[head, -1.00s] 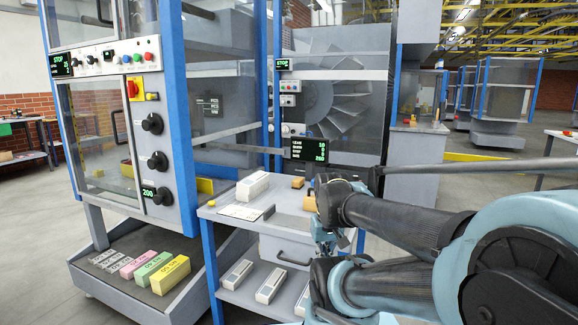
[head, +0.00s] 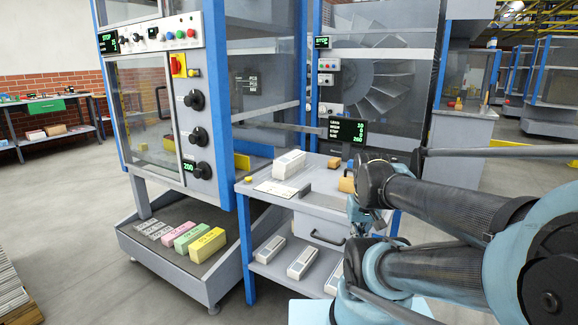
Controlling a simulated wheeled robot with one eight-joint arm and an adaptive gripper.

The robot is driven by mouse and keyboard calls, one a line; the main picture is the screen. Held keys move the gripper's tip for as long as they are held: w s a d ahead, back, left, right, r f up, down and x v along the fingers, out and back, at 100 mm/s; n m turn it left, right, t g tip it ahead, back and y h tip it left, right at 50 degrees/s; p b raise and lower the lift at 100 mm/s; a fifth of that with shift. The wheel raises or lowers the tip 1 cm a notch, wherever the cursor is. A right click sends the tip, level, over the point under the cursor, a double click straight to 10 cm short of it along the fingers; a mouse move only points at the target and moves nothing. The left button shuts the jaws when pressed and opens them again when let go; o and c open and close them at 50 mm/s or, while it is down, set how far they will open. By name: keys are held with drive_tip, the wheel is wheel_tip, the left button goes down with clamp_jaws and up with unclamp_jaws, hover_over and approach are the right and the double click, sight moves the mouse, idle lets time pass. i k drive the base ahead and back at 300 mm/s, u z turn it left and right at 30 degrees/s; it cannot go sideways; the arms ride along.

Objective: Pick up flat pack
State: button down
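Nothing in the head view is clearly marked as the flat pack. A grey layered stack (head: 10,288) on a wooden pallet is partly in view at the lower left edge. White packs lie on the lower shelf of the bench, such as the middle one (head: 302,263). A larger white pack (head: 289,164) lies on the bench top. My gripper (head: 368,222) is at the far end of my arm, in front of the bench. It is small and partly hidden by my arm links, so its fingers cannot be made out.
The blue-framed machine (head: 167,110) stands at centre left. Its low tray (head: 160,258) holds grey, pink, green and yellow blocks. The bench (head: 240,187) adjoins it on the right. A table (head: 45,103) stands against the brick wall. Open floor (head: 75,200) lies at left.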

sight(284, 164)
drive_tip(key=k, duration=1.3)
drive_tip(key=u, duration=0.4)
drive_tip(key=i, duration=1.75)
drive_tip(key=z, duration=0.2)
